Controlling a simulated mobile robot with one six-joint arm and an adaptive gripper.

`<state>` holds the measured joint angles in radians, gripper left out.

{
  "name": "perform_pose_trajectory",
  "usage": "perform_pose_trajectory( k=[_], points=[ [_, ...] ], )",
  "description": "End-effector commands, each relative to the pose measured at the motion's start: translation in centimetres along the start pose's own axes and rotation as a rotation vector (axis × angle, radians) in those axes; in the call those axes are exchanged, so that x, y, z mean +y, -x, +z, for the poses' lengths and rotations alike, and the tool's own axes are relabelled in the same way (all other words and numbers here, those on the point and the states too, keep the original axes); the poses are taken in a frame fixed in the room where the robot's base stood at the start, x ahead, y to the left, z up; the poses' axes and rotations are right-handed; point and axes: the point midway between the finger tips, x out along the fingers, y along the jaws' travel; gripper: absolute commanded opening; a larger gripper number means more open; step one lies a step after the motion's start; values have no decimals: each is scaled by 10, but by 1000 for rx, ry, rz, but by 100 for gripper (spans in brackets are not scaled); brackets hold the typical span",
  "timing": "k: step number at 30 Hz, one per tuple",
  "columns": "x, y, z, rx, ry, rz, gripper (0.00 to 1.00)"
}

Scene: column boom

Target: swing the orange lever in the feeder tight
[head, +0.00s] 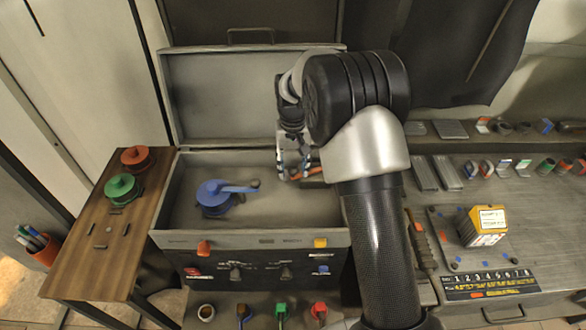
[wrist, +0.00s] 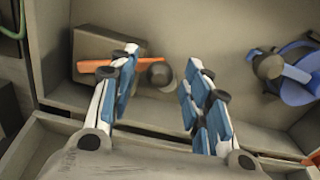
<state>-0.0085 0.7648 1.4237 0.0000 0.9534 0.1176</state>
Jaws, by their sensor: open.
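The feeder (head: 272,215) is an open grey box with its lid up. The orange lever (head: 310,173) sits at its right side, mostly hidden by my arm and fingers. In the wrist view the orange lever (wrist: 93,66) runs sideways from a brown-grey block (wrist: 88,45) towards a round grey knob (wrist: 161,75). My gripper (head: 292,168) is inside the box, and in the wrist view (wrist: 163,60) its two fingers are spread. The left finger crosses in front of the lever, and the knob shows between the fingers. Contact cannot be told.
A blue lever (head: 214,194) on a round blue base stands at the left of the box. A wooden side table (head: 95,225) carries a green wheel (head: 122,188) and a red wheel (head: 136,157). A bench at right holds a yellow box (head: 484,226) and small parts.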

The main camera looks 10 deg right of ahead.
Motion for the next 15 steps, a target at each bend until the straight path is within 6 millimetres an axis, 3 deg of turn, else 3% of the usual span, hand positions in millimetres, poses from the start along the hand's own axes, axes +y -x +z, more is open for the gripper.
perform_pose_trajectory(
  k=[10, 15],
  points=[
    [0, -4, 0, 1, 0, 0, 44],
    [0, -4, 0, 0, 0, 0, 34]
  ],
)
